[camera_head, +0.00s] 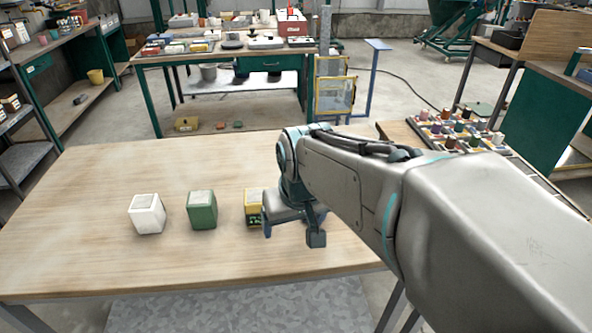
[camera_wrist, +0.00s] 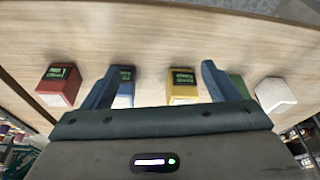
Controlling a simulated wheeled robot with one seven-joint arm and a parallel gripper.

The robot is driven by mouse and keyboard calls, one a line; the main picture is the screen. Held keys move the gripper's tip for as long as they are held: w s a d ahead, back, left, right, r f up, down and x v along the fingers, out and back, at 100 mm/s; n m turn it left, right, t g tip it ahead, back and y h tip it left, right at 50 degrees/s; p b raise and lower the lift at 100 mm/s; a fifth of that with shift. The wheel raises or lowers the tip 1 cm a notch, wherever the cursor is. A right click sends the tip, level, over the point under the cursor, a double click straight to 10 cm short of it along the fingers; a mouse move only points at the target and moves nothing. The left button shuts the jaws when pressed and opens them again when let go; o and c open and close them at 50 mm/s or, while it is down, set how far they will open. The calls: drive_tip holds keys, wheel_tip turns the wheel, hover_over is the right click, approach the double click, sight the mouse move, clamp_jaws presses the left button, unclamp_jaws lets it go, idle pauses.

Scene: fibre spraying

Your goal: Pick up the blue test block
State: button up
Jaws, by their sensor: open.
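The blue test block (camera_wrist: 123,99) shows in the wrist view just inside the left finger of my gripper (camera_wrist: 165,67), which partly covers it. I cannot tell if they touch. A yellow block (camera_wrist: 182,92) shows between the fingers, nearer the right one. My gripper is open and holds nothing. In the head view my gripper (camera_head: 292,232) hangs over the table, just right of the yellow block (camera_head: 252,208). The blue block is hidden there behind my gripper and arm.
A white block (camera_head: 147,214) and a green block (camera_head: 202,210) stand left on the wooden table (camera_head: 95,255). A red block (camera_wrist: 58,86) is at the left in the wrist view. A tray of several coloured spools (camera_head: 462,130) is behind my arm at right. The table's left side is clear.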

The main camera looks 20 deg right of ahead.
drive_tip(key=w+d+r+m+h, duration=0.15)
drive_tip(key=w+d+r, duration=0.25)
drive_tip(key=w+d, duration=0.5)
drive_tip(key=shift+m+t+y, duration=0.25)
drive_tip(key=shift+m+t, duration=0.1)
drive_tip(key=shift+t, duration=0.05)
drive_tip(key=x, duration=0.2)
drive_tip(key=d+x, duration=0.1)
drive_tip(key=x, duration=0.5)
drive_tip(key=shift+s+d+f, duration=0.1)
drive_tip(key=shift+s+d, duration=0.1)
drive_tip(key=shift+s, duration=0.2)
drive_tip(key=shift+w+a+p+x, duration=0.15)
drive_tip(key=shift+w+p+x, duration=0.05)
drive_tip(key=shift+x, duration=1.25)
drive_tip(key=shift+w+a+p+x, duration=0.15)
drive_tip(key=shift+w+x, duration=0.05)
drive_tip(key=shift+x, duration=1.3)
drive_tip(key=shift+r, duration=0.25)
drive_tip(key=c, duration=1.4)
drive_tip(key=shift+c, duration=0.2)
